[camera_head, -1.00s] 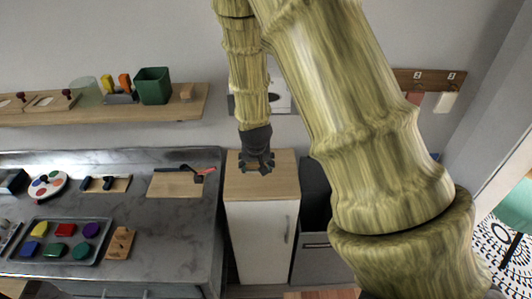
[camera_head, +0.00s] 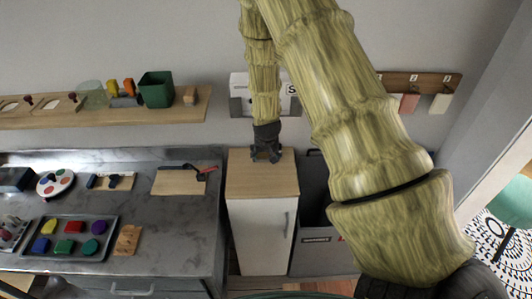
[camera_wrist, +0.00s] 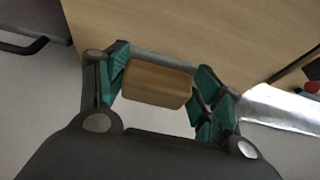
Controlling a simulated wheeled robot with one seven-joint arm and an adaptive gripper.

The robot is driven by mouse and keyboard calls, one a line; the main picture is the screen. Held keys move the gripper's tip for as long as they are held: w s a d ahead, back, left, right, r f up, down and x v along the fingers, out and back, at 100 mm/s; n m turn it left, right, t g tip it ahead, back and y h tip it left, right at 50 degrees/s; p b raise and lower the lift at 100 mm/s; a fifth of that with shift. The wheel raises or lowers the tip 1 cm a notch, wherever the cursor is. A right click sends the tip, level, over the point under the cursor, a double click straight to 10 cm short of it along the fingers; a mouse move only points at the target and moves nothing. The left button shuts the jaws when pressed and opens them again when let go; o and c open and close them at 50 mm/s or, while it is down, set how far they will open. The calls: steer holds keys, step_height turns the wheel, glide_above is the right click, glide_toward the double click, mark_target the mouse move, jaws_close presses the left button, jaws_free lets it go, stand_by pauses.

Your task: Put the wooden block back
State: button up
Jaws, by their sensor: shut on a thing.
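The wooden block (camera_wrist: 157,83) is a small light-brown piece between the teal fingers of my gripper (camera_wrist: 160,88) in the wrist view. My gripper is shut on it. In the head view my gripper (camera_head: 266,156) points down over the back part of the wood-topped cabinet (camera_head: 262,181). The block cannot be made out there, as the gripper hides it. In the wrist view the cabinet's wooden top (camera_wrist: 200,30) lies beyond the block; I cannot tell whether they touch.
A wall shelf (camera_head: 110,114) at left bears a green bin (camera_head: 157,89) and another small wooden piece (camera_head: 190,97). The counter (camera_head: 165,225) holds a tray (camera_head: 103,254) of coloured pieces, a wooden board (camera_head: 128,240) and a cutting board (camera_head: 178,183). A hook rack (camera_head: 435,82) hangs at right.

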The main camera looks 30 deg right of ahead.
steer(key=shift+f, duration=0.25)
steer(key=shift+f, duration=0.15)
steer(key=o, duration=0.9)
steer(key=b+v, duration=0.3)
steer(key=v, duration=0.9)
stand_by(0.6)
